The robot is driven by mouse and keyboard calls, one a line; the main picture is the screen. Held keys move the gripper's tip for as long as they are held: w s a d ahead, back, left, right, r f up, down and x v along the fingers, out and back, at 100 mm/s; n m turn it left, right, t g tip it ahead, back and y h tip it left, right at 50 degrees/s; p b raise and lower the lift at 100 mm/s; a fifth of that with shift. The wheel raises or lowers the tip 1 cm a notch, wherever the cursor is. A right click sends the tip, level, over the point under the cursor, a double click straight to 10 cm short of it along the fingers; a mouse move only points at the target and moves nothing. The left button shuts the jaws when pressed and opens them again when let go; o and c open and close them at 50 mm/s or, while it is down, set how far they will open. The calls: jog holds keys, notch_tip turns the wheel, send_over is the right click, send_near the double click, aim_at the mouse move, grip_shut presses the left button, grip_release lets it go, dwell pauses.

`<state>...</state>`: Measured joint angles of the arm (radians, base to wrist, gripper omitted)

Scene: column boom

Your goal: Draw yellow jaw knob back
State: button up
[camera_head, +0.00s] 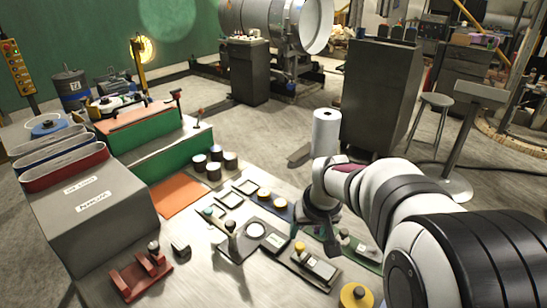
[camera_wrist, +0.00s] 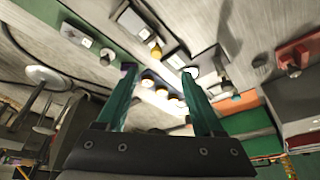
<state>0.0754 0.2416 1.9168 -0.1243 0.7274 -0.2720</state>
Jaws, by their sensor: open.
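A yellow knob (camera_head: 299,247) stands at the left end of a dark grey block (camera_head: 318,267) with a pale label, on the bench's front right. In the wrist view the yellow knob (camera_wrist: 155,52) lies beyond and between my fingertips, with its block (camera_wrist: 132,20) above it. My gripper (camera_head: 320,218) is above the bench, behind and to the right of the knob in the head view. In the wrist view my gripper (camera_wrist: 156,72) has its two green fingers wide apart, with nothing between them. It appears clear of the knob.
A post with a dark knob (camera_head: 231,228) stands left of the block. A green plate (camera_head: 352,246) with a knob lies right. A yellow disc (camera_head: 356,295) is at the front edge. A red clamp (camera_head: 140,275) sits front left.

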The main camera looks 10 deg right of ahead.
aim_at(300, 245)
jog(key=x, duration=0.5)
jog(key=w+x, duration=0.1)
jog(key=x, duration=0.5)
jog(key=w+d+r+x, duration=0.1)
jog(key=x, duration=0.5)
jog(key=shift+w+f, duration=0.2)
jog(key=shift+f, duration=0.05)
grip_shut()
dwell(0.4)
